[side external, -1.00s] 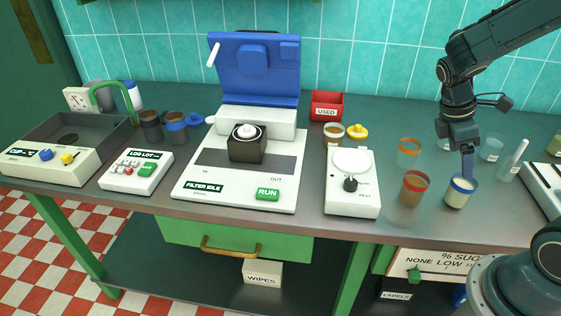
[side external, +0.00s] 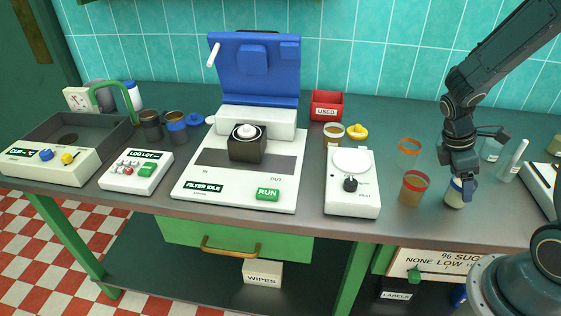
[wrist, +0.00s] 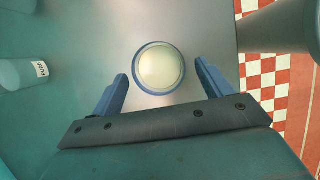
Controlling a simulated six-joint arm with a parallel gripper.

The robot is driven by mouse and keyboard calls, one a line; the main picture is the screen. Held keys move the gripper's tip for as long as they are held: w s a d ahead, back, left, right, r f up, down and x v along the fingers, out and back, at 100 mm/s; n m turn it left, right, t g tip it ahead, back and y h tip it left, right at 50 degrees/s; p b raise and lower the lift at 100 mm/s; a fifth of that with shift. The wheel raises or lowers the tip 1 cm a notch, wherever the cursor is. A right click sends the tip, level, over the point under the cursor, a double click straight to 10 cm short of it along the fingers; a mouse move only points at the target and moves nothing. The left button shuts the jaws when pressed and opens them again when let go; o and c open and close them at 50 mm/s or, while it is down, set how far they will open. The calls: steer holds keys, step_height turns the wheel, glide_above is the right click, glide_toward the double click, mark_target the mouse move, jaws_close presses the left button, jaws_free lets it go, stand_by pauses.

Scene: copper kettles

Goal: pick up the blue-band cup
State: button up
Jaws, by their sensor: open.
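The blue-band cup (side external: 454,200) stands upright on the counter at the right in the side view, with pale contents. Its blue rim (wrist: 160,93) shows from above in the wrist view. My gripper (side external: 459,184) is low over this cup and hides part of it. In the wrist view my gripper (wrist: 161,70) is open, with one blue finger on either side of the cup and a gap on both sides. Another blue-banded cup (side external: 175,128), with dark contents, stands far left by the sink.
A red-banded cup (side external: 414,190) stands close left of the blue-band cup, with an orange-rimmed cup (side external: 409,150) behind it. Clear cups (side external: 491,148) and a white device (side external: 543,185) stand to the right. The counter's front edge (side external: 430,239) is near.

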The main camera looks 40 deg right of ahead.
steer(key=shift+x, duration=1.95)
steer(key=c, duration=1.1)
steer(key=shift+c, duration=0.2)
steer(key=shift+w+r, duration=0.1)
steer(key=shift+r, duration=0.1)
step_height(320, 180, up, 20)
steer(key=shift+f, duration=0.15)
